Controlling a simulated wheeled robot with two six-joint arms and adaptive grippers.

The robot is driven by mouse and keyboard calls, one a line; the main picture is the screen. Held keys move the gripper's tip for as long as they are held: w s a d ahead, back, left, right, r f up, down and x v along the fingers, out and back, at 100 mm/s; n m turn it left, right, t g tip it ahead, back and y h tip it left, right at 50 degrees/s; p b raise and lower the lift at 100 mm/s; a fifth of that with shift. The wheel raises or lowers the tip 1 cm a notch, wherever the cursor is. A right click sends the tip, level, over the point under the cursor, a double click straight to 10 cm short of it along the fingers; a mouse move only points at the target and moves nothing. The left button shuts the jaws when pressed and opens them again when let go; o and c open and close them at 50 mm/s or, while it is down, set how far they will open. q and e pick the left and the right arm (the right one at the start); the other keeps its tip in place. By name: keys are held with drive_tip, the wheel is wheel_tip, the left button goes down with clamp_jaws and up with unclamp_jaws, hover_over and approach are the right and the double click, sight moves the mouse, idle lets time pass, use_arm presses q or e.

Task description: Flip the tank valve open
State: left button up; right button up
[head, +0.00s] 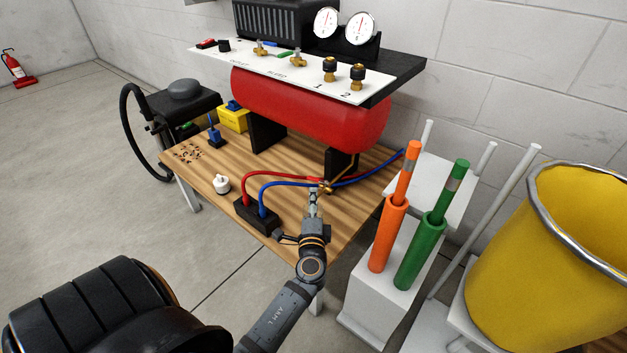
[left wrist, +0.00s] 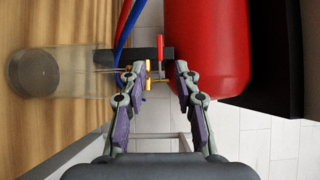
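The red tank (head: 310,108) lies on its side under the white panel at the back of the wooden bench. The tank valve, a small brass fitting (head: 327,187), sits below the tank's right end beside the hoses. In the left wrist view its red lever (left wrist: 162,48) stands between and just beyond my fingertips, with brass below it. The red tank fills the right side there (left wrist: 207,50). My left gripper (head: 314,192) is open and reaches to the valve; its spread fingers (left wrist: 157,72) show in the wrist view. Contact is unclear. My right gripper is out of view.
A white knob (head: 221,184) stands to the left. Orange (head: 391,232) and green (head: 420,248) torches and a yellow bin (head: 540,285) stand at the right.

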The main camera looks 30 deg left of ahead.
sight(313, 180)
use_arm(q)
drive_tip(key=x, duration=0.9)
drive_tip(key=shift+w+a, duration=0.15)
drive_tip(key=shift+c, duration=0.3)
clamp_jaws()
